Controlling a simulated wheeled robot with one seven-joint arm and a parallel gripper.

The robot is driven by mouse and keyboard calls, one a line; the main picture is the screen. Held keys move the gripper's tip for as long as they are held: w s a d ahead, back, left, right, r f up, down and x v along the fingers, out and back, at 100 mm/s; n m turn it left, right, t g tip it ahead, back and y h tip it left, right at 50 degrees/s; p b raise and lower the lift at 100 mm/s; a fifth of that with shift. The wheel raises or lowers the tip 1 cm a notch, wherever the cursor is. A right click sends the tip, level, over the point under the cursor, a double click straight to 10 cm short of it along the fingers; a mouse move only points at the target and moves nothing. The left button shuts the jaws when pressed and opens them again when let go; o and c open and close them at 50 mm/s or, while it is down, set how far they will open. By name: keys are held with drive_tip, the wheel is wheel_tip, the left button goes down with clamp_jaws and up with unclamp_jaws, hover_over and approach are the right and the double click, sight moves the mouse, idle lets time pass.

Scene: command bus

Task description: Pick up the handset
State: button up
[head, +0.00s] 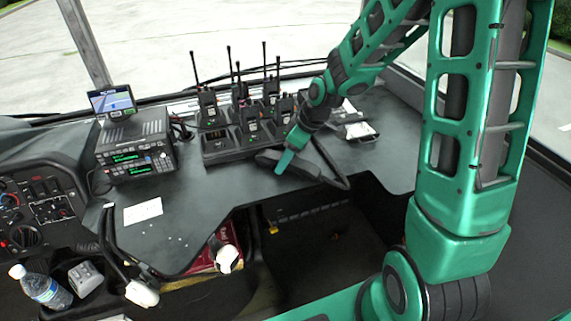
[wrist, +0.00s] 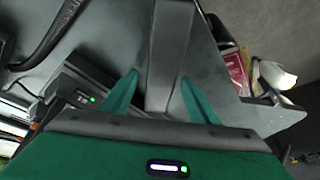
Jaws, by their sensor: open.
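A dark grey, bar-shaped handset (head: 267,157) lies on the dark console top, just in front of the radio charger. In the wrist view my gripper (wrist: 159,82) is open, with a finger on each side of the handset and visible gaps. I cannot tell whether the fingertips are level with it.
A charger (head: 219,156) with several upright handheld radios stands right behind. A black cable (head: 331,165) loops at the console's front edge. A radio unit with a small screen (head: 135,150) and a white paper (head: 143,211) are at left. A clipboard (head: 357,129) lies at right.

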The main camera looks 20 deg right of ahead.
drive_tip(key=shift+w+a+f, duration=0.1)
drive_tip(key=shift+f, duration=0.3)
drive_tip(key=shift+f, duration=0.15)
drive_tip(key=shift+c, duration=0.6)
drive_tip(key=c, duration=1.2)
